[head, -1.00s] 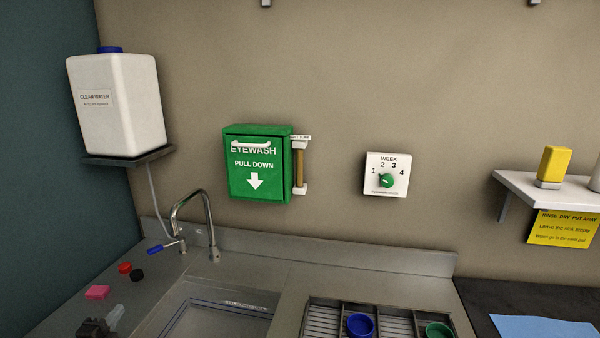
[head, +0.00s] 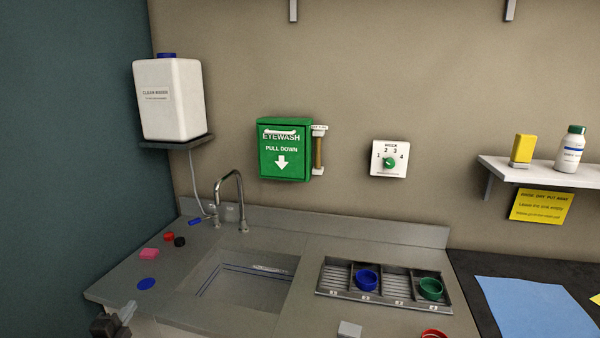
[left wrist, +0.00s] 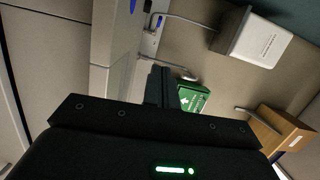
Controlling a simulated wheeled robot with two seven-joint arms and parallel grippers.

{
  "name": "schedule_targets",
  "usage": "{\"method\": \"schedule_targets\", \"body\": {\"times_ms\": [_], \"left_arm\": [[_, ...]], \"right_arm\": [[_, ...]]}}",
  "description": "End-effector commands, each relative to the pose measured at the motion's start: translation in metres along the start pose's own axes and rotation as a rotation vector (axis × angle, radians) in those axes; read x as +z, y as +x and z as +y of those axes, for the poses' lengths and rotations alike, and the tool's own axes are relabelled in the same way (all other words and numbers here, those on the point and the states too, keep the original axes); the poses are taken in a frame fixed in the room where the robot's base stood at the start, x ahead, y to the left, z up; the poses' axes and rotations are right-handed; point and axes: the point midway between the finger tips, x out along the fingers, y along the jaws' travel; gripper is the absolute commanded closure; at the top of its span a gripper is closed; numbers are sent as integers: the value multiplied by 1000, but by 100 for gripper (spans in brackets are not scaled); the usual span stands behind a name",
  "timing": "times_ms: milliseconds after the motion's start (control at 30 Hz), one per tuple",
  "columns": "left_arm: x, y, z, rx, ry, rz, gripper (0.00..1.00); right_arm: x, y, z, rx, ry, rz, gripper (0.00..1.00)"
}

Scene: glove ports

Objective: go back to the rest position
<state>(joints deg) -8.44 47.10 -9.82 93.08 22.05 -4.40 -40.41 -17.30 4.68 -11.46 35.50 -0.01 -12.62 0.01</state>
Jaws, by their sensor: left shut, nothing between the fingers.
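My left gripper (head: 112,322) is at the bottom left of the head view, just off the counter's front left corner. It is dark, and only its end shows. In the left wrist view the dark fingers (left wrist: 163,86) are together with nothing between them. They point toward the wall, with the tap (left wrist: 188,72) and the green eyewash box (left wrist: 194,98) beyond. My right gripper is not in view.
A white water container (head: 170,98) stands on a wall shelf.

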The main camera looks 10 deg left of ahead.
Motion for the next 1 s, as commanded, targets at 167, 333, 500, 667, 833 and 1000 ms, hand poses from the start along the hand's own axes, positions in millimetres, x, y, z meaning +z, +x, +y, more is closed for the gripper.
{"method": "schedule_targets", "body": {"times_ms": [167,333,500,667,833,1000], "left_arm": [[16,-1,24,65,-93,-32,100],[35,-10,65,148,-176,-91,100],[54,-30,124,254,-276,-175,100],[65,-67,203,386,-397,-285,100],[61,-144,316,579,-561,-453,100],[30,-239,413,769,-700,-616,100]], "right_arm": [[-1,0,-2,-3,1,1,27],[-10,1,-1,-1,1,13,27],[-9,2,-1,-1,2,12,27],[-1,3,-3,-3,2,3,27],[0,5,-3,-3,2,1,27],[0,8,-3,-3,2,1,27]]}}
